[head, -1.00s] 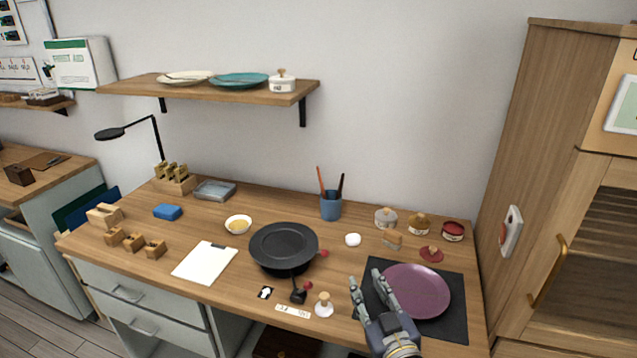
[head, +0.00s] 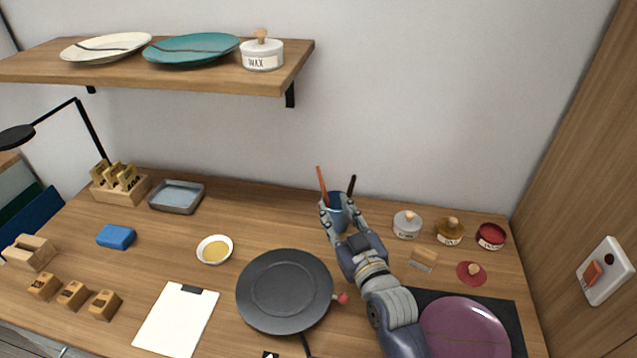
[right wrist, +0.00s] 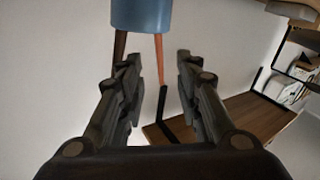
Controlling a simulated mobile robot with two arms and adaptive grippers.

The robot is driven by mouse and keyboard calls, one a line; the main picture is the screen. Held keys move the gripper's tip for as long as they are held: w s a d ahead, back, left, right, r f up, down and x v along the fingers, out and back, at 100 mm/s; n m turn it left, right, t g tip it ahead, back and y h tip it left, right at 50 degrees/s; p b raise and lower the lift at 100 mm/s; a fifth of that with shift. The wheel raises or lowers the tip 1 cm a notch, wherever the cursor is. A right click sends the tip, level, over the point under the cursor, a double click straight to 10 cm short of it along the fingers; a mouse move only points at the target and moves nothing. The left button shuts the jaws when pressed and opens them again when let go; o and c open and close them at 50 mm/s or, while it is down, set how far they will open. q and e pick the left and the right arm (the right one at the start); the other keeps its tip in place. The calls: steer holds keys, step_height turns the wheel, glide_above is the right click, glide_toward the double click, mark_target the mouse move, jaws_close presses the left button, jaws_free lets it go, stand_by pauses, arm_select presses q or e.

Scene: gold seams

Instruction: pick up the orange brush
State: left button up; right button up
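The orange brush (head: 322,184) stands tilted in a blue cup (head: 338,220) near the wall, beside a dark brush (head: 351,186). My right gripper (head: 341,210) is at the cup, its fingers apart and hiding part of the cup's sides. In the right wrist view, which looks upside down, the cup (right wrist: 142,14) is at the top. My left gripper is out of view.
Jars (head: 407,225) and a small wooden block (head: 424,258) stand to the right, above a purple plate (head: 465,330). A shelf (head: 200,80) with plates hangs at upper left.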

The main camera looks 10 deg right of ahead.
mark_target(324, 189)
steer(key=w, duration=0.3)
steer(key=shift+w+a+r, duration=0.2)
steer(key=shift+a, duration=0.05)
steer(key=shift+w+f, duration=0.1)
steer(key=shift+w, duration=0.25)
steer(key=shift+w+a+p, duration=0.1)
steer(key=shift+w+p, duration=0.15)
steer(key=shift+p, duration=0.05)
steer(key=shift+w+p, duration=0.3)
steer(key=shift+w, duration=0.5)
steer(key=shift+w+a+f, duration=0.1)
steer(key=shift+w, duration=0.5)
steer(key=shift+w+a+f, duration=0.1)
steer(key=shift+w, duration=1)
steer(key=shift+c, duration=0.3)
steer(key=c, duration=0.7)
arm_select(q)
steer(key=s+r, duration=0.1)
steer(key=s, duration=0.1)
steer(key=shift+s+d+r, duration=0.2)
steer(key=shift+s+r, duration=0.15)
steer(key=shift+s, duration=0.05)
